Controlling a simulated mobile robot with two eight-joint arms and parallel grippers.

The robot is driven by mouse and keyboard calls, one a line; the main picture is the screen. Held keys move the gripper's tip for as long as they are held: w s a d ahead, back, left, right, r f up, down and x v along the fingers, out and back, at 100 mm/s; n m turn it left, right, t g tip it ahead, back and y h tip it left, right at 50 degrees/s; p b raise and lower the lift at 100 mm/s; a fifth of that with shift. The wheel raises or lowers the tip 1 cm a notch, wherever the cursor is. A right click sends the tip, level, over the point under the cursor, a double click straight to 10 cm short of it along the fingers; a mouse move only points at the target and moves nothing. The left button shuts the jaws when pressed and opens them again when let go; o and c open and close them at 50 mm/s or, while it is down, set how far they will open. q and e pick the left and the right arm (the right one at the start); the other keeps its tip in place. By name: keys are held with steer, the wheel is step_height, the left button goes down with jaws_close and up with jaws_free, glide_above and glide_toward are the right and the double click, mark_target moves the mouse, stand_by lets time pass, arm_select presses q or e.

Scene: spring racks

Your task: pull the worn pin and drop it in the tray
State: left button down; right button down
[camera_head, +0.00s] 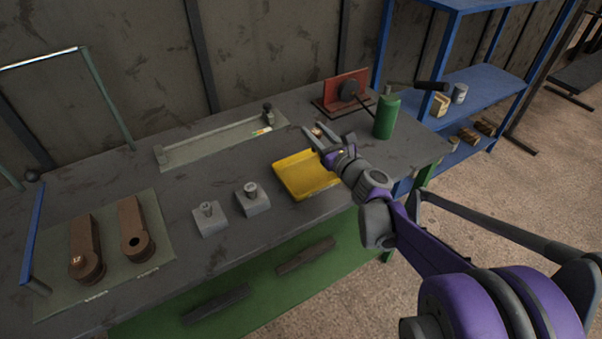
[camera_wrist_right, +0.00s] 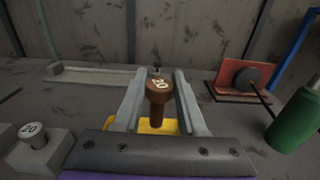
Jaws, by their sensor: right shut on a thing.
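My right gripper (camera_head: 318,138) is shut on a brown pin with a pale number label on its head. In the right wrist view the pin (camera_wrist_right: 158,92) stands upright between the fingers (camera_wrist_right: 158,105). The yellow tray (camera_head: 310,193) lies on the bench just below and left of the gripper; its yellow also shows behind the pin in the wrist view (camera_wrist_right: 146,127). On a mat at left lie two brown links: one link (camera_head: 83,240) has a labelled end, the other link (camera_head: 131,215) shows an open dark hole. My left gripper is out of view.
Two grey blocks, a left one (camera_head: 212,220) and a right one (camera_head: 254,203), each hold a grey pin left of the tray. A green cylinder (camera_head: 386,118) and a red stand (camera_head: 345,90) are at the back right. A long shallow grey strip (camera_head: 215,146) lies behind.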

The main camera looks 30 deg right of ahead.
mark_target(315, 151)
steer(key=shift+f+b, duration=1.95)
steer(key=shift+f, duration=0.7)
steer(key=shift+c, duration=2)
jaws_free()
steer(key=s, duration=1.1)
steer(key=shift+d+p, duration=0.35)
steer(key=shift+w, duration=0.1)
